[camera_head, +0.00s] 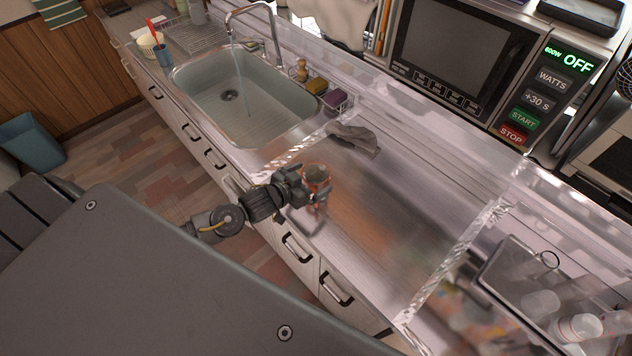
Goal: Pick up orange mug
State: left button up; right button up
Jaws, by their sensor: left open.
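An orange-brown mug (316,178) stands on the steel counter (400,230), near its front edge and to the right of the sink. My left gripper (305,188) is at the mug, reaching in from the left. It is open, with its fingers close beside the mug. I cannot tell whether they touch it, since the gripper hides part of the mug's left side. My right gripper is out of view.
The sink (215,100) with a running faucet (255,35) lies left of the mug. A grey cloth (355,138) lies behind it. A microwave (455,50) stands at the back. A tray with glasses (545,290) is at right. The counter's middle is clear.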

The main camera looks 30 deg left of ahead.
aim_at(314, 168)
pick_arm(q)
jog(key=x, duration=0.2)
jog(key=shift+w+d, duration=0.1)
jog(key=shift+w, duration=0.2)
jog(key=shift+s, duration=0.1)
jog(key=shift+c, duration=0.8)
jog(key=c, duration=1.1)
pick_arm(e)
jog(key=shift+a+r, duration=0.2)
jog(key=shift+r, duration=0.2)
